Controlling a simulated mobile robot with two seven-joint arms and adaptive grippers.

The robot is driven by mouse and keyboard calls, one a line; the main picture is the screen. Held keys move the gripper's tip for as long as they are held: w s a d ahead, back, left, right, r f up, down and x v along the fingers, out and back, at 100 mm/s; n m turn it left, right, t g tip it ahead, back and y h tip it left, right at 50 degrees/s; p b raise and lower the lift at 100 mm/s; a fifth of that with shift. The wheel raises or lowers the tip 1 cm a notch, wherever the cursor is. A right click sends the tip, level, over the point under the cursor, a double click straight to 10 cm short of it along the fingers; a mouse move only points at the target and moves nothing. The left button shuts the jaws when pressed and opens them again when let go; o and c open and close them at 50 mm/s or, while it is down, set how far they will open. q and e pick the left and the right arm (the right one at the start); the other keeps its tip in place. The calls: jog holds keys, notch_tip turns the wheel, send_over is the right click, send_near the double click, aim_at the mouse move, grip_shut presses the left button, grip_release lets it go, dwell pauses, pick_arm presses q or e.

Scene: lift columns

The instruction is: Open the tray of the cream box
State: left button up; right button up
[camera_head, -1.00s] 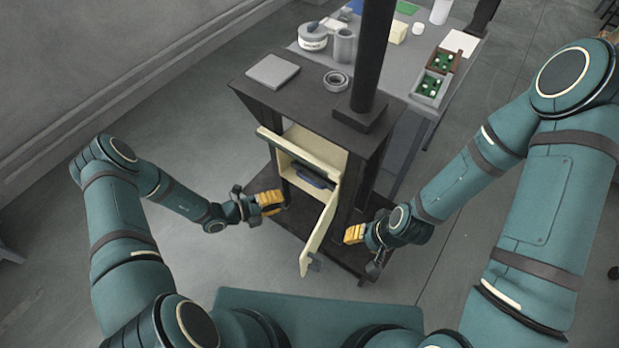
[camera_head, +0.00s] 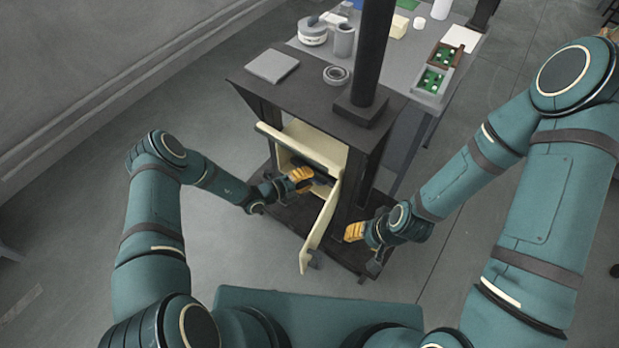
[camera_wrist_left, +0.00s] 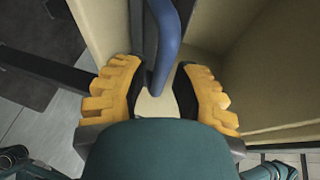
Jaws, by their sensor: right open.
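The cream box (camera_head: 312,150) sits in a dark frame, its cream door (camera_head: 321,232) swung open toward me and its upper flap tilted out. Inside is a dark tray front (camera_wrist_left: 142,28) with a blue handle (camera_wrist_left: 168,40). My left gripper (camera_head: 306,177) is at the box opening, in front of the tray. In the left wrist view, my left gripper (camera_wrist_left: 160,86) has its yellow fingers apart, with the handle's lower end between them and gaps visible. In the head view the gripper hides most of the handle. My right gripper (camera_head: 354,232) is open and empty, right of the door.
The dark stand's top (camera_head: 310,105) holds a grey plate (camera_head: 272,66), a grey ring (camera_head: 336,75) and a black post (camera_head: 372,50). A grey table (camera_head: 398,72) with containers stands behind. The open door lies between my two grippers. Floor at left is clear.

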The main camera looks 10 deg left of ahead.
pick_arm(q)
jog(key=shift+w+d+f, duration=0.1)
jog(key=shift+w+d, duration=0.2)
jog(key=shift+d, duration=0.1)
grip_shut()
jog(key=shift+s+a, duration=0.1)
jog(key=s+a+p, duration=0.1)
jog(key=s+a, duration=0.3)
jog(key=s, duration=0.3)
jog(key=s+a+p, duration=0.1)
jog(key=s+a, duration=0.3)
jog(key=s, duration=0.3)
jog(key=shift+s+p, duration=0.15)
jog(key=shift+p, duration=0.25)
grip_release()
